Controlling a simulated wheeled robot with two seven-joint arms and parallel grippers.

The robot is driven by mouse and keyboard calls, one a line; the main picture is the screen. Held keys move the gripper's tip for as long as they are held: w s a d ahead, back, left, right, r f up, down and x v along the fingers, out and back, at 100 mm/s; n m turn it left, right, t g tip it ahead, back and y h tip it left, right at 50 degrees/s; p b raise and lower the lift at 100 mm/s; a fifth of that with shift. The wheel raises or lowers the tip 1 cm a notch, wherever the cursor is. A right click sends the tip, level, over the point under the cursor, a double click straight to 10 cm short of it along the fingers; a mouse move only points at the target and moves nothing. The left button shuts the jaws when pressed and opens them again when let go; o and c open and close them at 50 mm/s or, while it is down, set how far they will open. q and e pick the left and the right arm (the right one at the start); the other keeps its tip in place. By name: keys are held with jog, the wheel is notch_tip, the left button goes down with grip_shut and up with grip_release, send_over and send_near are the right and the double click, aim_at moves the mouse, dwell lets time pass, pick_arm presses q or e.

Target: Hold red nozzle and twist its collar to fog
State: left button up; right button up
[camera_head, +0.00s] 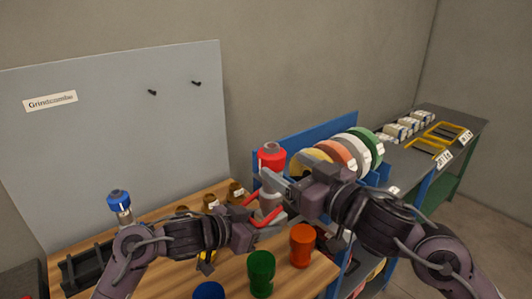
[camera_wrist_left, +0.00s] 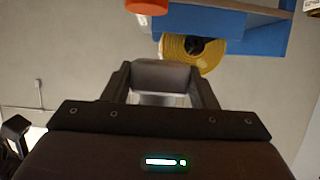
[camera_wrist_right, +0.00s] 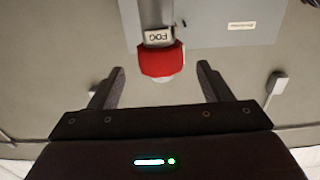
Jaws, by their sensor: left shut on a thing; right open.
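The red nozzle (camera_head: 267,206) stands upright over the wooden table in the head view, with a grey body, red handle parts and a red collar (camera_head: 271,156) on top. My left gripper (camera_head: 257,222) is shut on the nozzle's lower part; in the left wrist view a grey piece (camera_wrist_left: 161,76) sits between its fingers. My right gripper (camera_head: 272,178) is open close to the collar. In the right wrist view the red collar (camera_wrist_right: 162,61) lies ahead of and between the open fingertips, not clasped. A FOG label (camera_wrist_right: 158,37) shows beside it.
Green (camera_head: 261,272), orange (camera_head: 301,245) and blue (camera_head: 208,291) cups stand at the table's front. A blue-topped nozzle (camera_head: 119,200) is at left near a black rack (camera_head: 86,268). Hose rolls (camera_head: 340,151) sit in a blue holder behind my right arm. A grey board (camera_head: 120,130) stands behind.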

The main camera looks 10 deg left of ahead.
aim_at(266, 153)
jog(key=x, duration=0.7)
jog(key=shift+w+a, duration=0.15)
jog(key=shift+a, duration=0.1)
jog(key=c, duration=1)
